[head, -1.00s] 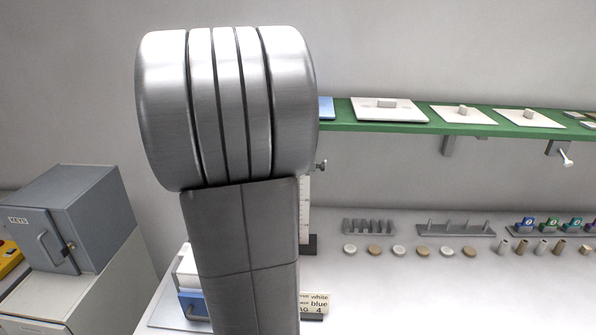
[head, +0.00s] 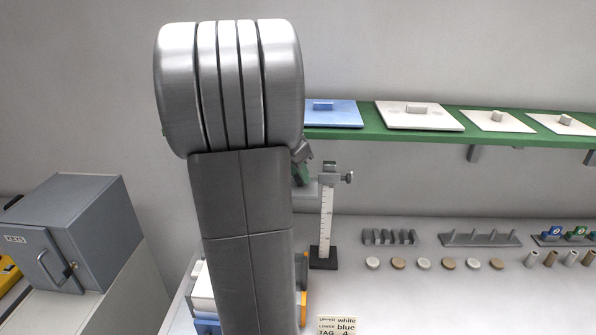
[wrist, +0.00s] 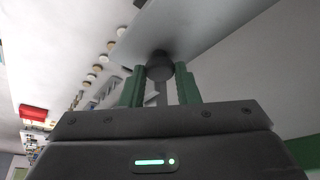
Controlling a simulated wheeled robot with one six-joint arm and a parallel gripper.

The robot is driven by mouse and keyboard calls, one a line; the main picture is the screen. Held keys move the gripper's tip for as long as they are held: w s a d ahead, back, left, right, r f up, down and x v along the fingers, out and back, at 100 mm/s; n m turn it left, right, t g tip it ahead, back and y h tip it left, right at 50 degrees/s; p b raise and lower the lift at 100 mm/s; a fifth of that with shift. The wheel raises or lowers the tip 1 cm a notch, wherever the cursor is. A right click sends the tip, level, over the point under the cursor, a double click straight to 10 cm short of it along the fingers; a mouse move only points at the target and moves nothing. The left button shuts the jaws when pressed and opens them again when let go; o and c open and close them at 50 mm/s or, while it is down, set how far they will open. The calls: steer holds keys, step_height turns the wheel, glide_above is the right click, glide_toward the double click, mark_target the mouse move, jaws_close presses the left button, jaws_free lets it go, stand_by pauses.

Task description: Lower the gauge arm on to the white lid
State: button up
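The gauge stand (head: 326,222) is an upright white scale on a dark foot, with a grey clamp and knob at its top. A pale grey bar, apparently the gauge arm, reaches left from the clamp towards my gripper (head: 302,168), mostly hidden behind my arm. In the wrist view my gripper's green fingers (wrist: 160,88) are apart, with a dark rounded knob (wrist: 160,66) between their tips under a grey plate-like piece (wrist: 190,25). I cannot tell whether they touch it. A white block (head: 203,290) over blue shows beside my arm; whether it is the white lid is unclear.
A green shelf (head: 350,132) holds a blue plate (head: 340,117) and several pale plates with handles. A tag card (head: 337,325) reads upper white, lower blue. Small discs and racks line the bench at right. A grey cabinet (head: 85,225) stands left.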

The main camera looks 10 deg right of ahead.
jaws_close()
step_height(320, 180, down, 19)
steer(key=b, duration=1.6)
steer(key=shift+f, duration=0.2)
steer(key=o, duration=0.9)
jaws_free()
steer(key=shift+r, duration=0.1)
steer(key=v, duration=1.3)
steer(key=shift+s+a+r, duration=0.15)
steer(key=shift+a+r, duration=0.1)
steer(key=shift+r, duration=0.05)
